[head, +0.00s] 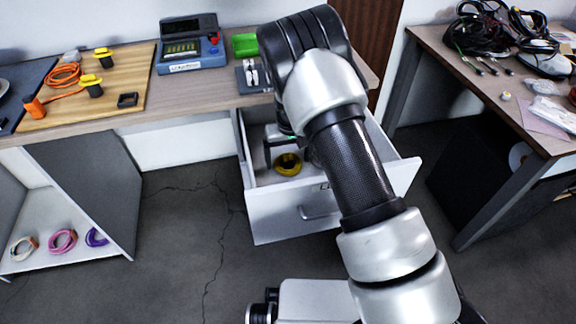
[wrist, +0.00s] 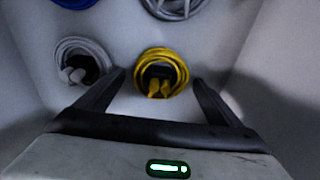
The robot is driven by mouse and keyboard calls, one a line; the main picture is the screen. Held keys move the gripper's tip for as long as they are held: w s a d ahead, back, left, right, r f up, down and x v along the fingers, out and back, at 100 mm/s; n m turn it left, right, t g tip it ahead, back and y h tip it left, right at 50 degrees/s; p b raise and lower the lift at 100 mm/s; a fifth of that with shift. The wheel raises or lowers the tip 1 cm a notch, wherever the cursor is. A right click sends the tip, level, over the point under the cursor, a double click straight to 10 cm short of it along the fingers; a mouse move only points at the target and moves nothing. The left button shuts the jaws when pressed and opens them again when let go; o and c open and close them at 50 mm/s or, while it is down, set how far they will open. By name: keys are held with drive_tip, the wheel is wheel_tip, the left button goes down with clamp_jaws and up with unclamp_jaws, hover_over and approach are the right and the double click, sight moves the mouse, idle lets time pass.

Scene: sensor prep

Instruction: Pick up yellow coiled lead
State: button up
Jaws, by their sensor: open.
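The yellow coiled lead (head: 288,164) lies in the open white drawer (head: 372,186) under the bench. In the wrist view the yellow coiled lead (wrist: 181,66) is a ring with its two yellow plug ends at its lower middle. My gripper (wrist: 160,82) is open and empty, with one dark finger to each side of the lower part of the coil. I cannot tell how far above the coil the fingertips are. In the head view my arm hides part of the drawer and most of my gripper.
In the wrist view a grey coiled lead (wrist: 97,58) lies close to the left finger. Another grey coil (wrist: 178,8) and a blue coil (wrist: 76,3) lie at the top edge. The drawer walls stand close on both sides. The wooden bench top (head: 207,96) is above the drawer.

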drive_tip(key=shift+r, duration=0.1)
drive_tip(key=c, duration=0.8)
drive_tip(key=shift+r, duration=0.15)
